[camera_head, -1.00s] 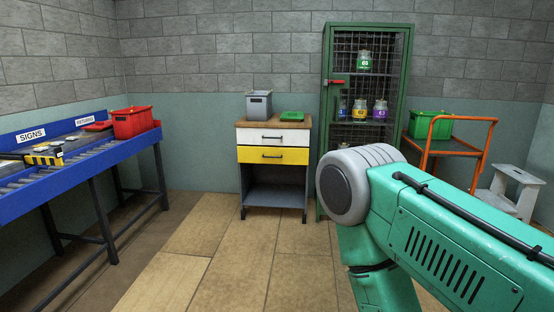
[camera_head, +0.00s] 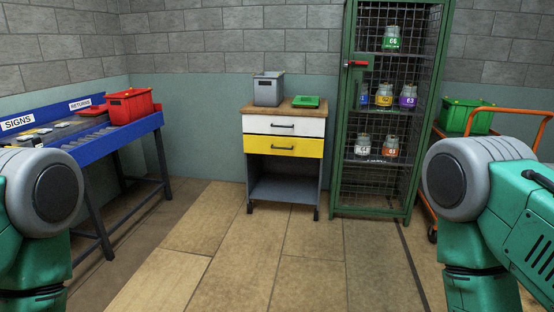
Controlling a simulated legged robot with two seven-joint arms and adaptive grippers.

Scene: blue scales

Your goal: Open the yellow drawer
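The yellow drawer (camera_head: 283,146) is the lower of two drawers in a small cabinet with a wooden top (camera_head: 301,113). It appears shut, flush below the white drawer (camera_head: 284,126), and has a dark horizontal handle (camera_head: 284,149). The cabinet stands against the back wall, some distance ahead of me. Parts of both my arms show at the lower left and lower right, well short of the cabinet. Neither gripper is in view.
A grey bin (camera_head: 268,89) and a green lid-like tray (camera_head: 306,101) rest on the cabinet. A green mesh locker (camera_head: 347,190) with jars stands right of it. A blue roller table (camera_head: 155,122) with a red bin (camera_head: 129,106) is at left. The floor (camera_head: 240,240) ahead is clear.

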